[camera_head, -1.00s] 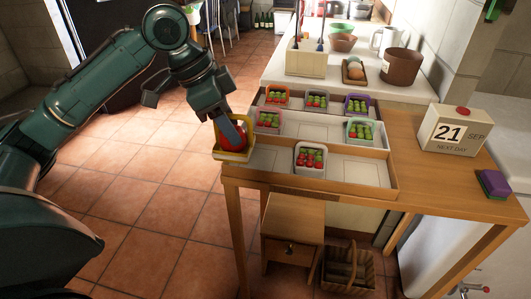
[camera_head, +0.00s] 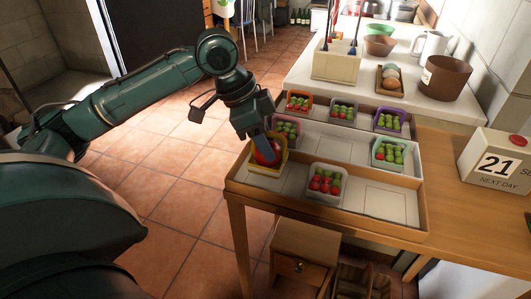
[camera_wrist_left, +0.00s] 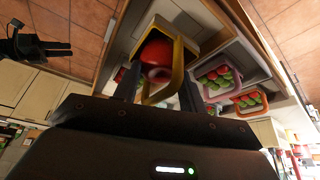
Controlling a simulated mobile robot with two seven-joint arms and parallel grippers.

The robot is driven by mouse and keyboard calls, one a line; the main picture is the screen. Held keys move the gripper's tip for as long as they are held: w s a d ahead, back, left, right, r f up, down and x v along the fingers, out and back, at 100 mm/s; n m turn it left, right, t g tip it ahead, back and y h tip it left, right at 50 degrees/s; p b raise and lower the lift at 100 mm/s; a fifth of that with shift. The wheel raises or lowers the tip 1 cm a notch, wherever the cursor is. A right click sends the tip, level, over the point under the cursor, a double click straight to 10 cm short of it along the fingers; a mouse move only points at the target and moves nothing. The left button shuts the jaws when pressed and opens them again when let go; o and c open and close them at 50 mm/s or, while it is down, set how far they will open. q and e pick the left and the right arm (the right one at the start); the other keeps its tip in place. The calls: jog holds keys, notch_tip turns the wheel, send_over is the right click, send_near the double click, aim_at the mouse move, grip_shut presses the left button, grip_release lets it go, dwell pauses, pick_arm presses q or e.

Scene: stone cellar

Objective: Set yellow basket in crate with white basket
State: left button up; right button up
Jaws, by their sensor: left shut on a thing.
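The yellow basket (camera_head: 283,157) holds a red item (camera_head: 266,152) and hangs at the left end of the front crate (camera_head: 330,215). My left gripper (camera_head: 268,150) is shut on the yellow basket from above. In the left wrist view the yellow rim (camera_wrist_left: 178,72) sits between my left fingers (camera_wrist_left: 160,90). I cannot tell whether the basket's base touches the crate floor. The white basket (camera_head: 324,196), with red and green fruit, stands in the middle of the same crate. A dark gripper, likely my right one (camera_wrist_left: 55,48), shows at the left wrist view's edge; its opening is unclear.
The middle crate holds a pink basket (camera_head: 287,130) and a teal basket (camera_head: 388,165). The back crate holds orange (camera_head: 299,102), grey (camera_head: 343,111) and purple (camera_head: 389,120) baskets. The front crate's right part is bare. A calendar block (camera_head: 492,165) stands on the right.

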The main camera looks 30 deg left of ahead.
pick_arm(q)
notch_tip(320, 180, down, 3)
jog(key=shift+f, duration=0.1)
jog(key=o, duration=1.1)
jog(key=shift+c, duration=0.2)
jog(key=p+v, duration=0.1)
jog(key=v, duration=1.1)
jog(key=shift+r+p, duration=0.2)
jog(key=shift+p, duration=0.1)
jog(key=shift+w+d, duration=0.1)
